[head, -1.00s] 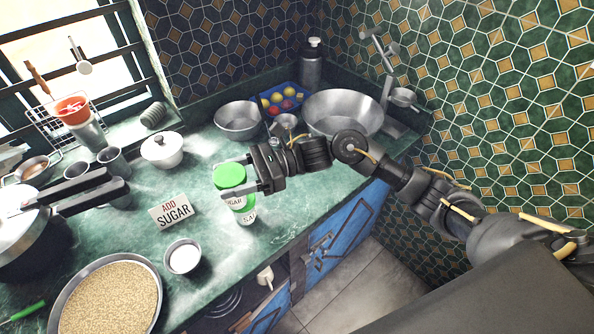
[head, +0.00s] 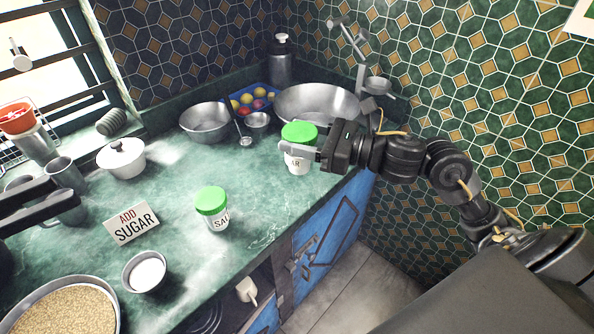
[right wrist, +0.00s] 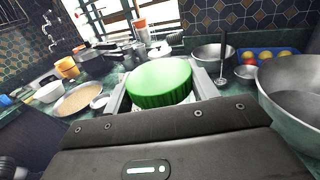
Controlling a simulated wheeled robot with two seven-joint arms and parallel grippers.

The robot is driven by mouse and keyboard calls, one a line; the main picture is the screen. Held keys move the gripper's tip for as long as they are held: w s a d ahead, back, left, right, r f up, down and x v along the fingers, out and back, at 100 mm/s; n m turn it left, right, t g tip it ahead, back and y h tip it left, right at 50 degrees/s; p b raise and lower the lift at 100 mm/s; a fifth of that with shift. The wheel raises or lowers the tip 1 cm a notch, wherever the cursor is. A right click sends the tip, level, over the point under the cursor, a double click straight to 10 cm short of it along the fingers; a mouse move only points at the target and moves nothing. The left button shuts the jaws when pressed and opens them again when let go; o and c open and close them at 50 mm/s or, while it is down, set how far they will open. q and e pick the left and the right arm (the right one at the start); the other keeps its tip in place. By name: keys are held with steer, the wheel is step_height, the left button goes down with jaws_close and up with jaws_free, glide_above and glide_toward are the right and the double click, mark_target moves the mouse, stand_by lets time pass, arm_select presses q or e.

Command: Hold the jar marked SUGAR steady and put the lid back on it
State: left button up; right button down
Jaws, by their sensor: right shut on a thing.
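The sugar jar (head: 299,163), a pale jar with "AR" showing on its label, is in my right gripper near the counter's right end. A green lid (head: 299,133) sits on its top; how tightly it is closed I cannot tell. My right gripper (head: 300,150) is shut around the jar just below the lid. In the right wrist view the green lid (right wrist: 160,83) fills the space between the fingers and hides the jar body. Whether the jar's base touches the counter I cannot tell. My left gripper is not in view.
A second green-lidded jar, marked SALT (head: 214,211), stands left of the held jar. An "ADD SUGAR" sign (head: 132,223), a small bowl of white grains (head: 144,271) and a white lidded pot (head: 121,158) stand further left. Metal bowls (head: 206,121) stand behind. The counter between is clear.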

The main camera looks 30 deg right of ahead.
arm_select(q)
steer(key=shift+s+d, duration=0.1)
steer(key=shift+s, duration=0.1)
arm_select(e)
steer(key=shift+w, duration=0.15)
arm_select(q)
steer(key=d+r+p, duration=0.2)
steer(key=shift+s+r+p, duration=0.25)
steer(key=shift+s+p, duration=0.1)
steer(key=shift+p, duration=0.05)
arm_select(e)
steer(key=w+d+f, duration=0.6)
steer(key=w+f, duration=0.3)
steer(key=w, duration=0.3)
steer(key=shift+f, duration=0.25)
steer(key=f+p, duration=0.1)
steer(key=f, duration=0.2)
steer(key=shift+w+f+p, duration=0.1)
steer(key=shift+w+p, duration=0.1)
steer(key=shift+p, duration=0.1)
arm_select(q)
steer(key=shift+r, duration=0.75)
arm_select(e)
steer(key=shift+f, duration=0.15)
